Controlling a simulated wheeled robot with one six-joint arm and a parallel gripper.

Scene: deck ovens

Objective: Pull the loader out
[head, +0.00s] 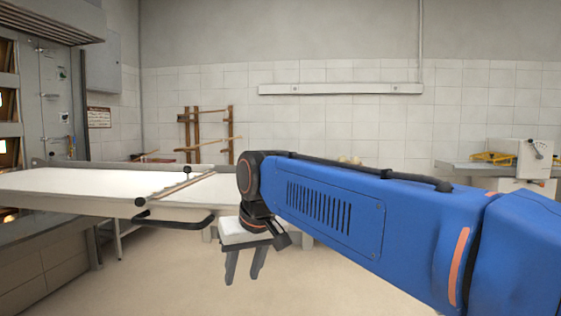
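The loader (85,186) is a long, flat, pale belt surface with a grey frame, in front of the oven at the left of the head view. A wooden bar (181,184) lies across it. A dark handle (176,223) sticks out below its near edge. My gripper (244,267) hangs fingers down, to the right of the handle and apart from it. Its two grey fingers have a gap between them and hold nothing. My blue arm hides part of the loader's right end. The loader's left end runs out of the picture.
The deck oven (48,95) stands at the left with lit openings. A wooden rack (205,130) stands by the tiled back wall. A counter with a white machine (534,158) is at the far right. The floor below my gripper (205,285) is clear.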

